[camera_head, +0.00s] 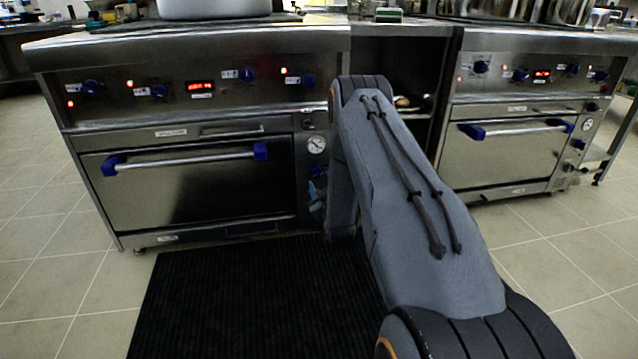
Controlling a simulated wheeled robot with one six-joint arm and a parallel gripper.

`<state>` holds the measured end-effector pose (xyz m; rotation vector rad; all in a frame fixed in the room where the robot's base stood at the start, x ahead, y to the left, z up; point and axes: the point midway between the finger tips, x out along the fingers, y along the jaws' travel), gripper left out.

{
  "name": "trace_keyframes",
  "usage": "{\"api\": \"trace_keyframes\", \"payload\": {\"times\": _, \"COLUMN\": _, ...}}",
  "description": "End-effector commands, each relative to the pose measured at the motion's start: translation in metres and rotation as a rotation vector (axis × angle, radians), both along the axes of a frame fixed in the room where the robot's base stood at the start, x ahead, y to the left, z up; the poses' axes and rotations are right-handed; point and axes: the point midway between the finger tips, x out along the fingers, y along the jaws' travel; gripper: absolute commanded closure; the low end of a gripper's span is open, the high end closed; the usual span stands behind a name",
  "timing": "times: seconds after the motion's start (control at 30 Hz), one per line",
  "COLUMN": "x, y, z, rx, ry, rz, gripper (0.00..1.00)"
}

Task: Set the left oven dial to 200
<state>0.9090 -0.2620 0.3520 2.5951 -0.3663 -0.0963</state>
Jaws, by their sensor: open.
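The left oven (180,185) stands ahead with a steel front and a door handle (190,160) with blue ends. Its control panel has blue dials: one at far left (91,87), one left of the red display (158,91), one right of it (246,75) and one at the right end (308,80). A round gauge (316,145) sits right of the door, with another blue knob (317,172) below it. Dial markings are too small to read.
A right oven (515,160) with similar dials stands beyond a gap with an open shelf (408,103). A large pot (213,8) is on the left counter (190,42). A black ribbed mat (235,300) lies before the left oven. Tiled floor (60,290) is clear at left.

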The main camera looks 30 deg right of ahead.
Motion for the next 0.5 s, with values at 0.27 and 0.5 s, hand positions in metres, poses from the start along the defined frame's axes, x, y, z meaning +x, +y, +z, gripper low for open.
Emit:
{"api": "trace_keyframes", "payload": {"times": 0.27, "x": 0.026, "y": -0.007, "z": -0.001, "rx": 0.001, "ry": 0.001, "rz": 0.000, "gripper": 0.52}}
{"api": "trace_keyframes", "payload": {"times": 0.5, "x": 0.028, "y": -0.008, "z": 0.000, "rx": 0.001, "ry": 0.001, "rz": 0.000, "gripper": 0.52}}
